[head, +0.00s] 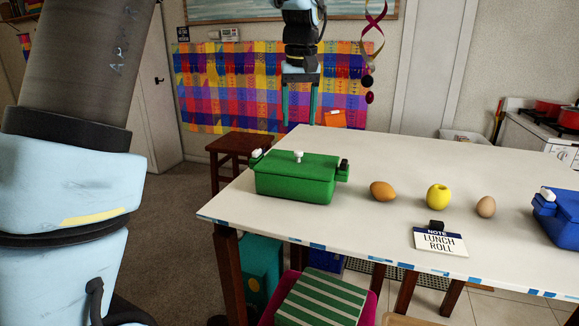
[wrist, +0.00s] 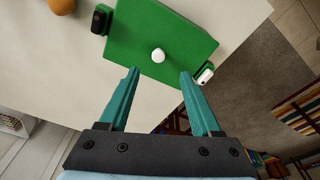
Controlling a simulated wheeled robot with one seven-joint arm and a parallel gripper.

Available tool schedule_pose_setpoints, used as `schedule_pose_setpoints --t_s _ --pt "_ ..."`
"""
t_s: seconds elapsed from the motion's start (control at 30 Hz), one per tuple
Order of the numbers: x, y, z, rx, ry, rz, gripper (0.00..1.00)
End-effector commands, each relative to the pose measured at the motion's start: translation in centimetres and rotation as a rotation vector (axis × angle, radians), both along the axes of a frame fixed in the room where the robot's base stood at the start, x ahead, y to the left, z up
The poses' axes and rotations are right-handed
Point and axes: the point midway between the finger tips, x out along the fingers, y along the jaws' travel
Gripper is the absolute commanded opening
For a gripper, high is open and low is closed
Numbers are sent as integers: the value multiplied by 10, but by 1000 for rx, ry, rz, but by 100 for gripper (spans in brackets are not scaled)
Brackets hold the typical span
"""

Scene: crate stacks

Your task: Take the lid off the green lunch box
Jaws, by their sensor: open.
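The green lunch box (head: 292,182) stands near the left end of the white table. Its green lid (head: 312,164) is on, with a white round knob (head: 298,156) in the middle. A white latch (head: 257,153) is on its left end and a black one (head: 344,164) on its right end. My gripper (head: 299,117) is above and behind the box in the head view, pointing down, open and empty. In the wrist view the knob (wrist: 158,55) lies beyond and between the teal fingertips (wrist: 158,71), apart from them.
An orange-brown egg-shaped item (head: 383,191), a yellow apple-like fruit (head: 438,196) and a brown egg (head: 486,206) sit right of the box. A blue box (head: 560,214) stands at the right. The table's back is mostly clear.

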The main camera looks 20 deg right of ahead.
Motion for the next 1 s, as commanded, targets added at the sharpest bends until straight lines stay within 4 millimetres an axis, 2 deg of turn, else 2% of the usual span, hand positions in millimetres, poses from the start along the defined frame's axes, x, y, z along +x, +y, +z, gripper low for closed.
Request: schedule_pose_setpoints --t_s 0.13,0.43,0.7,1.0 --pt "3 0 -23 3 3 0 65" --pt "8 -2 -47 3 2 -1 65" --pt "15 -6 -83 1 1 -1 65" --pt "16 -6 -89 0 -1 0 65"
